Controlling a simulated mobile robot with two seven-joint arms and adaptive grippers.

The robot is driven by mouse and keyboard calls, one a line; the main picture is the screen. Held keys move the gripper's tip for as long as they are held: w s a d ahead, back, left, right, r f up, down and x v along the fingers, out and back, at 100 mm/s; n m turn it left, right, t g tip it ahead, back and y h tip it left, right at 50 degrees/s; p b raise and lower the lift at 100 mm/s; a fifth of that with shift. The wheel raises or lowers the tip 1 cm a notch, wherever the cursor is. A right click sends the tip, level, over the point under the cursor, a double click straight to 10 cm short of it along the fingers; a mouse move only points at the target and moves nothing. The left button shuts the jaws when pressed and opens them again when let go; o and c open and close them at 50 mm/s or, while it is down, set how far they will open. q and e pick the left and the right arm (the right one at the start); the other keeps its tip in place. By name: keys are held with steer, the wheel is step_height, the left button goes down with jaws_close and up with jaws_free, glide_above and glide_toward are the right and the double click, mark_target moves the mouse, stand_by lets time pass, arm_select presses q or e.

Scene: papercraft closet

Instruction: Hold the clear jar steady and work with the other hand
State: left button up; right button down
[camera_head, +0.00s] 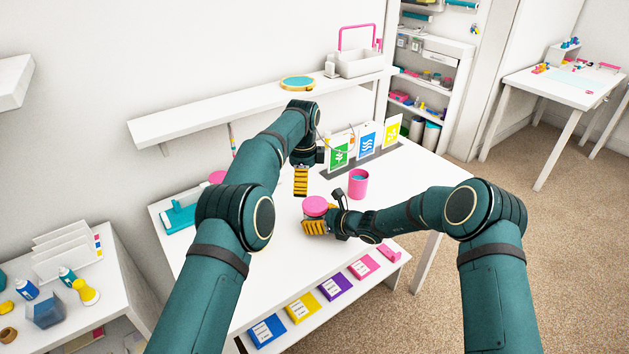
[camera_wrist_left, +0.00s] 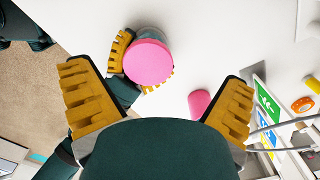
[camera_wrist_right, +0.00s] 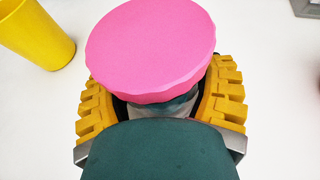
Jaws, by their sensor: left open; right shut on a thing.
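The clear jar (camera_wrist_right: 178,106) has a wide pink lid (camera_wrist_right: 150,48) on top and stands near the middle of the white table. The lid hides most of the jar; it also shows in the head view (camera_head: 316,204) and the left wrist view (camera_wrist_left: 148,62). My right gripper (camera_head: 316,227) is shut on the jar's body below the lid, its yellow fingers on either side. My left gripper (camera_head: 300,190) is open and empty, pointing down above the table, just behind the jar in the head view. In the left wrist view the lid lies between its spread fingers.
A pink cup (camera_head: 358,182) stands close behind the jar. A rack of coloured cards (camera_head: 366,146) stands at the table's back. A yellow cup (camera_wrist_right: 38,32) shows in the right wrist view. A shelf (camera_head: 215,110) runs along the wall. Bare tabletop (camera_head: 268,235) lies left of the jar.

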mark_target(315, 203)
arm_select(q)
steer(key=m, duration=0.3)
steer(key=shift+m, duration=0.3)
steer(key=m, duration=0.3)
steer(key=shift+s+d+r+m, duration=0.1)
steer(key=shift+d+m, duration=0.2)
steer(key=shift+d, duration=0.1)
steer(key=m, duration=0.1)
steer(key=d+m, duration=0.1)
steer(key=m, duration=0.1)
steer(key=shift+s+r, duration=0.15)
steer(key=shift+s, duration=0.05)
steer(key=m, duration=0.1)
steer(key=d+m, duration=0.1)
steer(key=m, duration=0.2)
steer(key=shift+s+d+r, duration=0.1)
steer(key=shift+s+d, duration=0.05)
steer(key=shift+s, duration=0.15)
steer(key=shift+f, duration=4)
steer(key=c, duration=1.3)
steer(key=shift+n, duration=1.6)
